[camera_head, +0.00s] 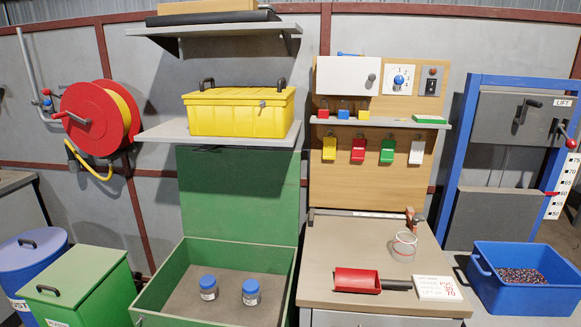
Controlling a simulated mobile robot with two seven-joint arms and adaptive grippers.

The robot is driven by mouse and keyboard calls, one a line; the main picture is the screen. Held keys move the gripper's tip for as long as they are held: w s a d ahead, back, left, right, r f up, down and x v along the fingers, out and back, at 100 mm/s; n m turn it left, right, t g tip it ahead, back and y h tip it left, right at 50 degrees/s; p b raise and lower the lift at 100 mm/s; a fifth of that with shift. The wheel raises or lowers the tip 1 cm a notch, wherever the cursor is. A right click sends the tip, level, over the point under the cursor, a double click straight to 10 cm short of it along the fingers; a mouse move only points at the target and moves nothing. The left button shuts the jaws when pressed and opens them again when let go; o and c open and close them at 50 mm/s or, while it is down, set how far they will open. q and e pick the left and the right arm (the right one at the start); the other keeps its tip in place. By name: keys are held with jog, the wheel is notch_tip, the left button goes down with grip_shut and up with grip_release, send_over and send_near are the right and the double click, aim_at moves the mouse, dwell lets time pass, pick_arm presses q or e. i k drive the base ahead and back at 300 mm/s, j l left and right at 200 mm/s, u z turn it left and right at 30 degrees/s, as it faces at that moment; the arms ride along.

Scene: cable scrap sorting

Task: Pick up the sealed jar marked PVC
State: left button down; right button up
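Two small jars with blue lids stand upright inside an open green chest, the left jar (208,288) and the right jar (251,292), with a gap between them. Both lids are on. Each has a pale label, but the print is too small to read, so I cannot tell which one is marked PVC. The green chest (169,279) has its lid raised against the wall behind. Neither of my grippers is in view.
Right of the chest, a bench (340,250) holds a red scoop (357,280), a white card (436,288) and a clear round container (404,247). A blue bin (525,300) with granules stands further right. A shelf with a yellow box (240,112) overhangs the chest's back.

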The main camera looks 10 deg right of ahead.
aim_at(252, 292)
jog(key=z, duration=1.3)
jog(key=k+j+u, duration=0.25)
jog(key=j, duration=0.4)
jog(key=j+u, duration=0.3)
jog(key=j, duration=0.35)
jog(key=k+j+u, duration=0.25)
jog(key=j, duration=0.45)
jog(key=i+l, duration=0.05)
jog(key=i, duration=0.05)
